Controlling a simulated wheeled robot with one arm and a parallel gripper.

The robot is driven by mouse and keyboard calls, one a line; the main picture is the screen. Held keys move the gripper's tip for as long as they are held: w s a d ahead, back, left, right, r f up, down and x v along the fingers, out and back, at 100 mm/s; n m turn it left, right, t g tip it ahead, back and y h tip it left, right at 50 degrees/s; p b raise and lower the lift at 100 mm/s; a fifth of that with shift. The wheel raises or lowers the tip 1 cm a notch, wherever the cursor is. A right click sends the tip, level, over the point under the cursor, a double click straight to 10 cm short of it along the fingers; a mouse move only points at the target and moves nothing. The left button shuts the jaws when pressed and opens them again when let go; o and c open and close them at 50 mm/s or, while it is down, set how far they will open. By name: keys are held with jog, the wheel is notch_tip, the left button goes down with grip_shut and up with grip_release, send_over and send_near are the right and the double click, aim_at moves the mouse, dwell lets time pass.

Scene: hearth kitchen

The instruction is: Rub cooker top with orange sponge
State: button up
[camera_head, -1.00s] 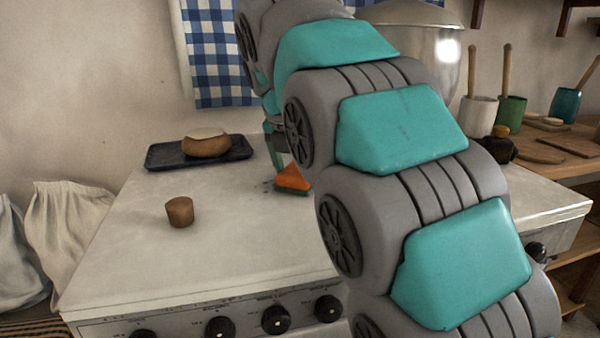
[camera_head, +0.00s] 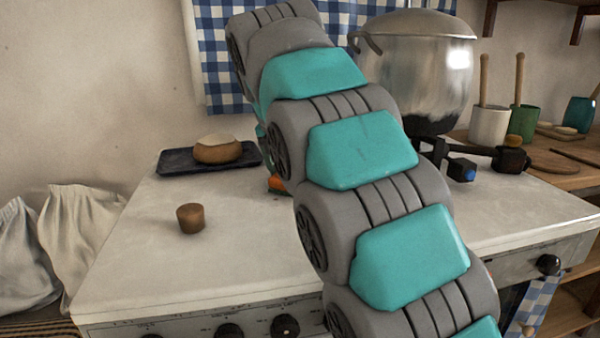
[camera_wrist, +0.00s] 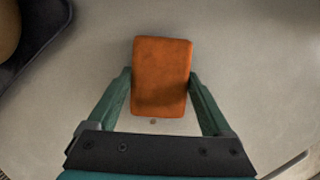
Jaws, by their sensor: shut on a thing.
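The orange sponge (camera_wrist: 161,75) is held between the two green fingers of my gripper (camera_wrist: 160,88) in the wrist view, over the pale cooker top. In the head view only a small orange edge of the sponge (camera_head: 277,183) shows beside my arm, which hides the gripper. I cannot tell whether the sponge touches the surface. The white cooker top (camera_head: 150,265) stretches across the head view. One small dark speck (camera_wrist: 153,121) shows just below the sponge in the wrist view. My arm covers the middle of the cooker top.
A dark tray (camera_head: 180,168) with a round bread-like item (camera_head: 217,149) lies at the back left. A brown cork-like piece (camera_head: 190,218) stands on the cooker top. A large metal pot (camera_head: 425,65) stands behind my arm at the right. The front left surface is clear.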

aim_at(276, 174)
jog(key=shift+s+d, duration=0.2)
jog(key=shift+s, duration=0.7)
jog(key=shift+s+d, duration=0.2)
jog(key=shift+s, duration=0.7)
jog(key=shift+s+d, duration=0.25)
jog(key=shift+s, duration=0.6)
jog(key=shift+s+d, duration=0.25)
jog(key=shift+s, duration=0.6)
jog(key=shift+s+a+f, duration=0.15)
jog(key=shift+s+a, duration=0.1)
jog(key=shift+a, duration=0.45)
jog(key=shift+s+a+f, duration=0.1)
jog(key=shift+s+a, duration=0.1)
jog(key=shift+a, duration=0.5)
jog(key=shift+w+a, duration=0.35)
jog(key=shift+w, duration=0.5)
jog(key=shift+w+a+r, duration=0.1)
jog(key=shift+w+a, duration=0.1)
jog(key=shift+w, duration=0.65)
jog(key=shift+w+a+f, duration=0.1)
jog(key=shift+w+a, duration=0.1)
jog(key=shift+w, duration=0.7)
jog(key=shift+w+a+r, duration=0.1)
jog(key=shift+w+a, duration=0.1)
jog(key=shift+w, duration=0.75)
jog(key=shift+r, duration=0.1)
jog(key=shift+r, duration=0.15)
